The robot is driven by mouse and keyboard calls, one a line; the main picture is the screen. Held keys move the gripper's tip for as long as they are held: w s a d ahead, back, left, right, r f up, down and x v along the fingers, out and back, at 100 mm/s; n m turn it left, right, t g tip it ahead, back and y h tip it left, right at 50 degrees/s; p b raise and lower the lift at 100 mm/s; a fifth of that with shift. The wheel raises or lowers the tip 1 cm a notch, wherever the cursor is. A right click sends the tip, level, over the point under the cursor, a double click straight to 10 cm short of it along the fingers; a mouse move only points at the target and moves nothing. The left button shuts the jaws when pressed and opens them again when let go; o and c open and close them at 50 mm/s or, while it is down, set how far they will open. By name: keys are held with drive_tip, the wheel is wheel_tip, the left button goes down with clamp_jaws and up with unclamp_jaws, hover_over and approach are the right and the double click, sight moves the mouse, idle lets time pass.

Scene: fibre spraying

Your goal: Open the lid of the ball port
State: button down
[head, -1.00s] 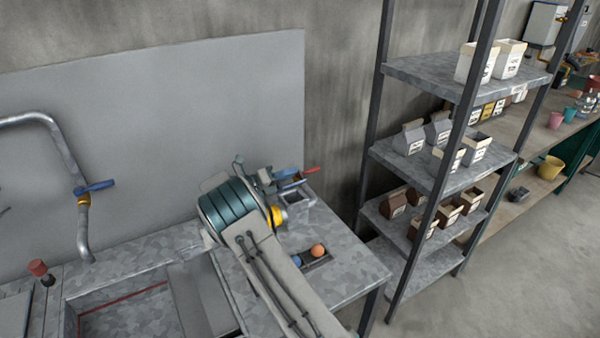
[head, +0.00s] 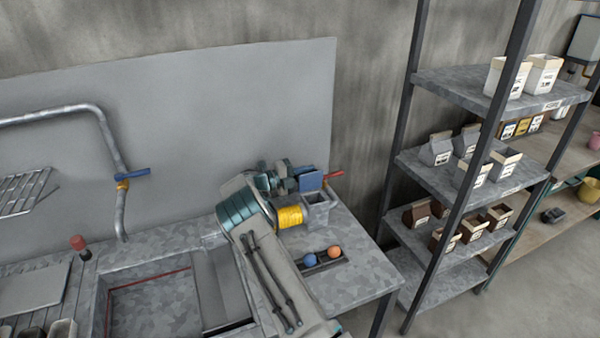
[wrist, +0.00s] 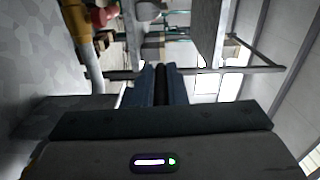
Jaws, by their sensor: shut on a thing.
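The ball port looks like the small grey square metal box (head: 322,214) on the right part of the bench, behind two balls. A flat blue plate (head: 311,181) stands steeply above its back edge; it may be the lid, though one of my fingers could look alike. My gripper (head: 292,180) is at the plate, partly hidden behind my arm. In the wrist view, my two dark-blue fingers (wrist: 161,82) are close together with a narrow dark thing between them. That thing is too dark to name surely.
A blue ball (head: 310,259) and an orange ball (head: 334,252) sit in a dark slot in front of the port. A red handle (head: 334,173) sticks out behind it. A metal shelf (head: 455,160) stands to the right. A sink basin (head: 150,305) lies left.

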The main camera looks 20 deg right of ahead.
drive_tip(key=shift+r, duration=0.1)
idle(0.3)
drive_tip(key=c, duration=1.5)
unclamp_jaws()
drive_tip(key=shift+s+r, duration=0.1)
drive_tip(key=shift+s, duration=0.05)
drive_tip(key=shift+a, duration=0.1)
drive_tip(key=shift+a, duration=0.25)
drive_tip(key=a+b, duration=0.4)
drive_tip(key=a, duration=0.9)
